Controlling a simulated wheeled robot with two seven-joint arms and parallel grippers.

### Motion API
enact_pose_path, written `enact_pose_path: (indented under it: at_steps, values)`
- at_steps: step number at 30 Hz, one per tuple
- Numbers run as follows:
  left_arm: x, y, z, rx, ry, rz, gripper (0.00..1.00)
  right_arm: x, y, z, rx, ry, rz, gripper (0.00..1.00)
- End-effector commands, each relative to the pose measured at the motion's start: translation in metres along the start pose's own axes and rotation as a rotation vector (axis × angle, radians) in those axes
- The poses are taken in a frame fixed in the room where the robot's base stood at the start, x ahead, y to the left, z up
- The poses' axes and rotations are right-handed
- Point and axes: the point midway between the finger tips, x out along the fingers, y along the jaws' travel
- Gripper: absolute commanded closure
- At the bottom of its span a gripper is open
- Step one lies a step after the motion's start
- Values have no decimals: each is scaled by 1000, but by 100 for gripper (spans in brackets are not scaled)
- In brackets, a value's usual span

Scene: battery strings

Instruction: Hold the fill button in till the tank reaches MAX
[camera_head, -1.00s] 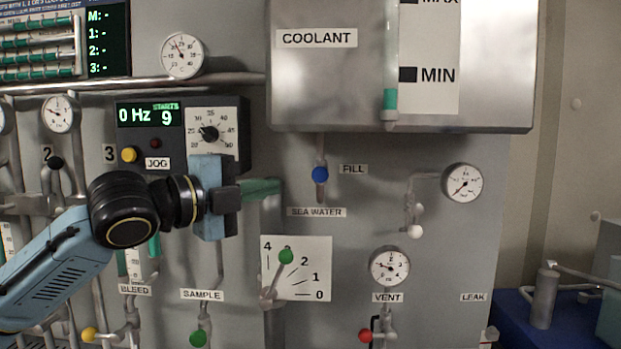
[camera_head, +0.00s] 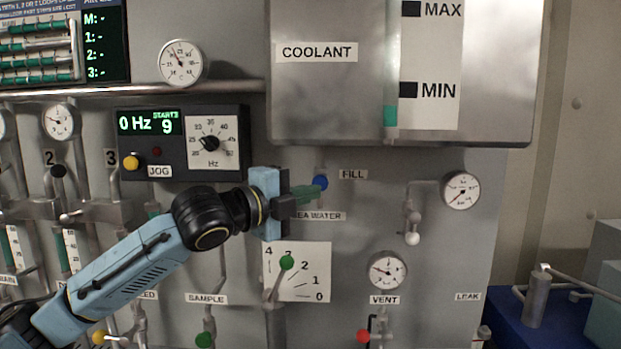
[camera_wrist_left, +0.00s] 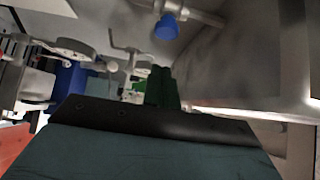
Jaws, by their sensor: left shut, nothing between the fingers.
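The blue fill button (camera_head: 321,182) sits on a short pipe beside the FILL label (camera_head: 353,174), under the coolant tank (camera_head: 330,90). It also shows in the left wrist view (camera_wrist_left: 167,27). My left gripper (camera_head: 314,190) is shut and empty, with its green fingertips just left of the button in the head view. In the wrist view a gap shows between the fingertips (camera_wrist_left: 160,84) and the button, so they look apart. The green level in the tank's sight tube (camera_head: 390,116) stands a little below the MIN mark (camera_head: 409,90), well under MAX (camera_head: 411,9). My right gripper is not in view.
Below the gripper is a green-knobbed lever (camera_head: 287,263) on a numbered plate. To the right are a white-knobbed valve (camera_head: 412,239) and gauges (camera_head: 461,190). The JOG panel (camera_head: 181,143) is at upper left. The wall right of the button is fairly clear.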

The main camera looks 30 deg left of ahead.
Motion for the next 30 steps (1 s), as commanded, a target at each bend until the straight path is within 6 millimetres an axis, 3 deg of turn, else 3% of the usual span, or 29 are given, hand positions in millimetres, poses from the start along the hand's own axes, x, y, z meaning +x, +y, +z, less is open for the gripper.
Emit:
enact_pose_path:
  at_steps: [9,23,30]
  values:
    - [30,-1,23,1,1,1,100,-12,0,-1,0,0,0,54]
    - [34,0,27,2,2,0,100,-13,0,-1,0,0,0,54]
    - [42,-4,37,3,0,2,100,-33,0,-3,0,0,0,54]
